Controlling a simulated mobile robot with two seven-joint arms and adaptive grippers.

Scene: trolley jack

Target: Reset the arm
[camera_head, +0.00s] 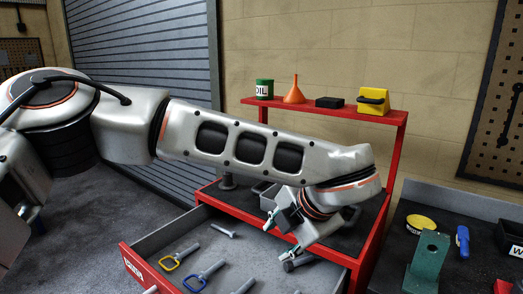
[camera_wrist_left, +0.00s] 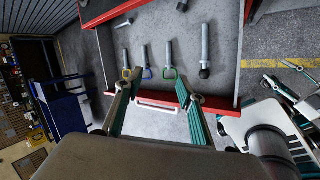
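My left gripper (camera_head: 279,240) hangs over the open drawer of the red tool trolley (camera_head: 400,118). Its two fingers, with teal pads, are apart in the left wrist view (camera_wrist_left: 158,118), with nothing held between them. The drawer's red front and white handle (camera_wrist_left: 165,104) show between and beyond the fingers. My left arm stretches across the head view and hides part of the trolley. My right gripper is absent from the head view. No trolley jack is recognisable.
The drawer holds grey tools with a yellow loop (camera_head: 170,263), a blue loop (camera_head: 195,280) and others. The top shelf carries an oil can (camera_head: 264,89), orange funnel (camera_head: 293,92), black box (camera_head: 329,103) and yellow case (camera_head: 373,101). A bench with a green block (camera_head: 428,262) stands right.

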